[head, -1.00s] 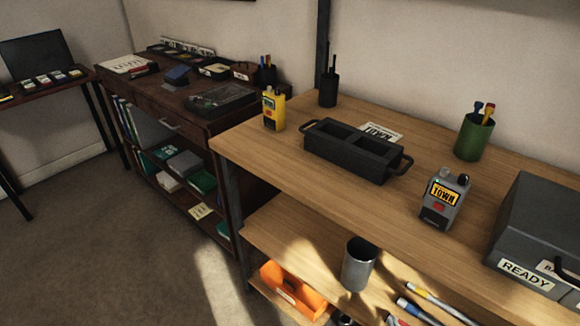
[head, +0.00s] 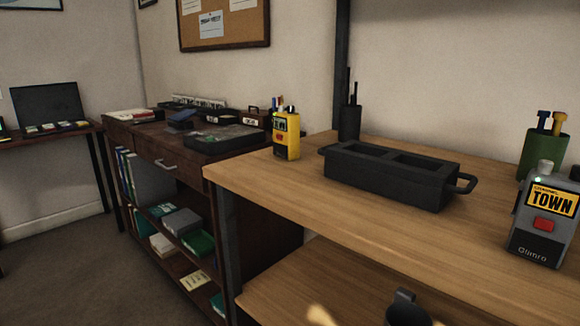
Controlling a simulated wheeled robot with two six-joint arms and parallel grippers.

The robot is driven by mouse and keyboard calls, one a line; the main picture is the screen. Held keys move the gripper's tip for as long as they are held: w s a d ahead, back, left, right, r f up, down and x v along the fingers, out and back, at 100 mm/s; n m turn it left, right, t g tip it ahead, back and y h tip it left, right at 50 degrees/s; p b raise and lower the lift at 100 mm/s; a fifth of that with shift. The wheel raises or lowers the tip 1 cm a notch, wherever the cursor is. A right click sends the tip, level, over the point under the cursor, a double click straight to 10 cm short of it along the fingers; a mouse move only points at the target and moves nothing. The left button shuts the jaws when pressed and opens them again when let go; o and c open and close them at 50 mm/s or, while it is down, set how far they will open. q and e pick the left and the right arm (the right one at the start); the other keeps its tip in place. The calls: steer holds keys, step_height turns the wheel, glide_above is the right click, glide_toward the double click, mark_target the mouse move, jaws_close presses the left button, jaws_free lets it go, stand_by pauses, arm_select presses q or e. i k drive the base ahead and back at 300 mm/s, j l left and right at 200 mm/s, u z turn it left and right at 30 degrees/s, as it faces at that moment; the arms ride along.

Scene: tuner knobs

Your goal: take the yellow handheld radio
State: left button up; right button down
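The yellow handheld radio (head: 287,136) stands upright on the wooden workbench (head: 255,178), near its far left corner. It has a dark face with a small yellow label, and knobs on top. No gripper touches it. Neither of my grippers shows in the head view.
A black two-slot holder with side handles (head: 388,178) sits right of the yellow radio. A grey radio labelled TOWN (head: 545,218) stands at the right. The bench's front middle is clear.

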mark_target(288, 125)
steer(key=z, duration=0.2)
steer(key=i+j+z, duration=0.15)
steer(key=j+z, duration=0.25)
steer(key=i+j+z, duration=0.1)
steer(key=j+z, duration=0.15)
steer(key=z, duration=0.15)
steer(key=j+z, duration=0.8)
steer(key=j, duration=0.55)
steer(key=k+j+z, duration=0.1)
steer(key=j, duration=0.45)
steer(key=k+j, duration=0.1)
steer(key=j, duration=0.45)
steer(key=k+j+z, duration=0.1)
steer(key=j, duration=0.45)
